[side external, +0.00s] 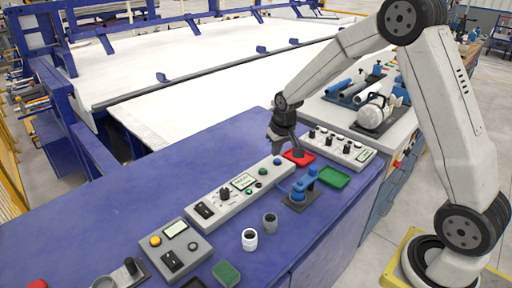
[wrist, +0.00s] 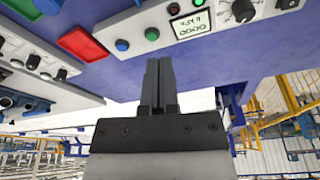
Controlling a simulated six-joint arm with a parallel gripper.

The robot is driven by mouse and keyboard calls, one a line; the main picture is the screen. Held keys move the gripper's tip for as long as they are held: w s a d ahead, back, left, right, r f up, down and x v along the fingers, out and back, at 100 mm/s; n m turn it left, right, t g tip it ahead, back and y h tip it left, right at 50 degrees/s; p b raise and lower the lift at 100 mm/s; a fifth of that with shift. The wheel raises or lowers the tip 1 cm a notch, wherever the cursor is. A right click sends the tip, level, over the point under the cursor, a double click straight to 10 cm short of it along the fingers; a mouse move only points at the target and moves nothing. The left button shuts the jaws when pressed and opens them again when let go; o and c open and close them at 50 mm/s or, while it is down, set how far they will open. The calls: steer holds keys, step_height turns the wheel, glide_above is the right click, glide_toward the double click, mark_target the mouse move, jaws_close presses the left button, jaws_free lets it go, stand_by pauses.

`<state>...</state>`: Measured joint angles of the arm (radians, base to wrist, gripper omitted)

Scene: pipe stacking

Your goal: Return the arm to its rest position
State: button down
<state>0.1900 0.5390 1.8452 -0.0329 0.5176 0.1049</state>
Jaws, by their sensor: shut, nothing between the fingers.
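My gripper (side external: 299,156) hangs at the end of my bent arm, over the back of the blue bench, close to the small red tray (side external: 305,160). In the wrist view my gripper (wrist: 159,60) has its two dark fingers side by side, shut and empty. The red tray also shows at the upper left of the wrist view (wrist: 82,44), apart from the fingers. A white pipe piece (side external: 249,240) and a dark grey pipe piece (side external: 270,224) stand upright and apart on the bench. I cannot tell in the side view whether the fingertips touch anything.
A grey control panel (side external: 212,210) runs along the blue bench (side external: 110,215), with a second panel (side external: 340,146) at right. A blue fixture (side external: 304,188) and green tray (side external: 334,177) sit nearby. A white pump-like machine (side external: 376,112) stands behind. The bench's left part is clear.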

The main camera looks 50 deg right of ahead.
steer(key=s+a+r+n, duration=0.1)
steer(key=s+a, duration=0.3)
steer(key=s, duration=0.5)
steer(key=s+a+n, duration=0.2)
steer(key=s+a, duration=0.3)
steer(key=s, duration=0.5)
steer(key=shift+s+a+r+y, duration=0.25)
steer(key=shift+s+r+y, duration=0.05)
steer(key=shift+r+y, duration=0.1)
